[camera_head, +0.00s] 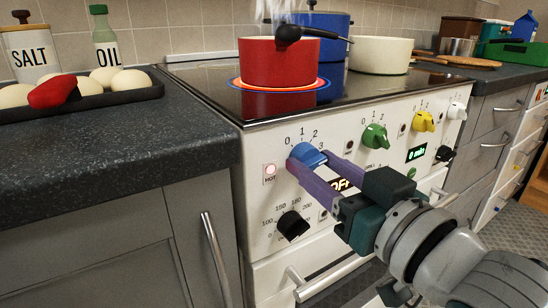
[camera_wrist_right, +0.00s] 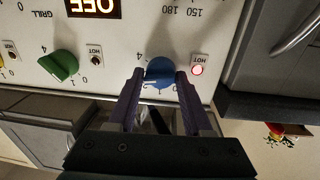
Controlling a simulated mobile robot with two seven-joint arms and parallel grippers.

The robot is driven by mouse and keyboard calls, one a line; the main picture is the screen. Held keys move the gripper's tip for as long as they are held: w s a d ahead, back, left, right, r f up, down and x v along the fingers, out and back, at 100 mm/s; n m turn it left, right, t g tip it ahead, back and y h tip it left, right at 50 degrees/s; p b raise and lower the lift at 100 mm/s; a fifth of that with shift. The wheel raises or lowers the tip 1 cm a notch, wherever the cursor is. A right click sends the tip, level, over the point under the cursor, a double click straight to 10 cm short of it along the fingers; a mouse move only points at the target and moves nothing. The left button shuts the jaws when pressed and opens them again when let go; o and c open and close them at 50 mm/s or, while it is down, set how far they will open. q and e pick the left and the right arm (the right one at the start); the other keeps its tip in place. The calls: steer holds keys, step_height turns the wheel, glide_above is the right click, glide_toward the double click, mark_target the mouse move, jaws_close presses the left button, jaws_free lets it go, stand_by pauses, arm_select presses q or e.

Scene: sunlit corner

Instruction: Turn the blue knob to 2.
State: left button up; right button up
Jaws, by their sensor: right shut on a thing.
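The blue knob (camera_head: 305,153) is on the white front of the stove, at its left end. My left gripper is in neither view.
A lit red HOT lamp (camera_head: 269,170) is left of the knob. A black knob (camera_head: 292,225) is below it, green (camera_head: 375,137) and yellow (camera_head: 424,121) knobs to the right. A red pot (camera_head: 278,63) stands on a glowing ring. An oven handle (camera_head: 325,281) juts out below.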

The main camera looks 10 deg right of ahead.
jaws_close()
steer(key=shift+n, duration=0.3)
steer(key=n, duration=0.3)
steer(key=shift+p, duration=0.3)
steer(key=shift+n, duration=2.1)
steer(key=shift+f+n, duration=0.1)
steer(key=shift+n, duration=0.2)
steer(key=o, duration=0.7)
jaws_free()
steer(key=shift+c, duration=0.2)
